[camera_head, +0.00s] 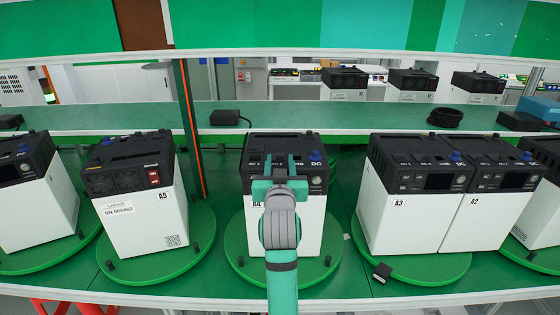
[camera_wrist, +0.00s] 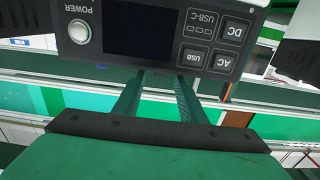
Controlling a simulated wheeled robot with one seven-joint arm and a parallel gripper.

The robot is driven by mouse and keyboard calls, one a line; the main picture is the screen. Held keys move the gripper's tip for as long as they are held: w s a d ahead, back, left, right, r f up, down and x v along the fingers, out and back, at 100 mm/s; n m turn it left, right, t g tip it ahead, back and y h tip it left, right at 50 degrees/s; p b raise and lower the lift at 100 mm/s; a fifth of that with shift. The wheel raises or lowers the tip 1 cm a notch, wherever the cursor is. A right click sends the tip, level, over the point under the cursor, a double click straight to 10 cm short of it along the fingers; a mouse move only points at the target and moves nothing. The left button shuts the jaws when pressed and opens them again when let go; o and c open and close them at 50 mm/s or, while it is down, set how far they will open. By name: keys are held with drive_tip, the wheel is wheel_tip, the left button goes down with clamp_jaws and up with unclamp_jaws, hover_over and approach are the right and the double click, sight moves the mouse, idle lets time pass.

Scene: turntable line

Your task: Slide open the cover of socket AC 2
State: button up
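The unit marked A4 (camera_head: 312,222), a white box with a black top, stands upright in the middle of the head view. Its top edge carries labels including AC 1 and DC. My gripper (camera_head: 279,164) is in front of its black panel and hides the middle part, where AC 2 appears to lie. I cannot make out the AC 2 cover or its position. In the wrist view, the black panel (camera_wrist: 143,30) shows upside down with a screen, a POWER knob and AC, DC, USB and USB-C buttons. My gripper's fingers (camera_wrist: 157,80) are apart with nothing between them; contact cannot be told.
A4 stands on a round green turntable (camera_head: 247,262). A5 (camera_head: 142,217) is to its left and A3 (camera_head: 402,222) and A2 (camera_head: 487,218) to its right. An orange-edged post (camera_head: 188,125) rises between A5 and A4. A black adapter (camera_head: 226,117) lies on the shelf behind.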

drive_tip(key=shift+w, duration=0.7)
